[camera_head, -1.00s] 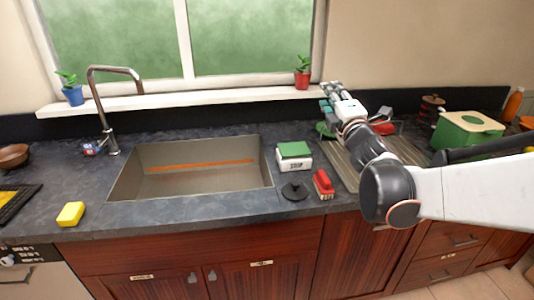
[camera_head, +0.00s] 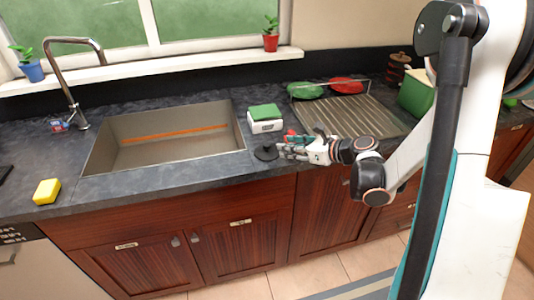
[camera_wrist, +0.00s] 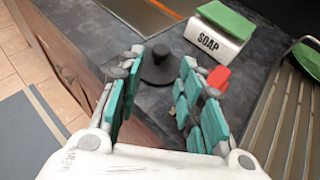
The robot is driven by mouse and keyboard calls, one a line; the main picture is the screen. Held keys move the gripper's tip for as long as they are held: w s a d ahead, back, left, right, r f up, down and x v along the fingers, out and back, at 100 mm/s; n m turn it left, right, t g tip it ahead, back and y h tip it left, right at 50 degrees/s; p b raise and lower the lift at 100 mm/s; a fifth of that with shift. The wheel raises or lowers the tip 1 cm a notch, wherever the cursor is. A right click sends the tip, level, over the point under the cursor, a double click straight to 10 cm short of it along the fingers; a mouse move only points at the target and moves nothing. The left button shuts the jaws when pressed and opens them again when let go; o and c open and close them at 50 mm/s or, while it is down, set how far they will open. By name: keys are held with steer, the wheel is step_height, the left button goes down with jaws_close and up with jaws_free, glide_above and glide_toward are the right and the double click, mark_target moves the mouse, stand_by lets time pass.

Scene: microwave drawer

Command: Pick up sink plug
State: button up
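The sink plug (camera_head: 266,152) is a dark round disc with a raised knob. It rests on the counter to the right of the sink, near the front edge. In the wrist view the plug (camera_wrist: 163,65) lies just beyond and between my fingertips. My gripper (camera_head: 288,147) is low over the counter at the plug's right side. In the wrist view my gripper (camera_wrist: 160,68) has its teal-padded fingers spread apart, with nothing between them. Whether a fingertip touches the plug cannot be told.
A white soap box (camera_head: 266,125) with a green top stands behind the plug. A red brush (camera_wrist: 218,78) lies close to my right-hand fingers. The sink (camera_head: 165,138) is to the left. A ridged drying rack (camera_head: 350,118) with green and red dishes is to the right.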

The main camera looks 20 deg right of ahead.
mark_target(269, 145)
steer(key=x, duration=0.4)
steer(key=shift+b, duration=0.35)
steer(key=b+x, duration=0.2)
steer(key=x, duration=0.2)
steer(key=shift+w+a+f, duration=0.1)
steer(key=shift+w+f, duration=0.1)
steer(key=shift+w, duration=0.05)
steer(key=shift+w+a, duration=0.15)
steer(key=shift+w, duration=0.15)
steer(key=c, duration=0.8)
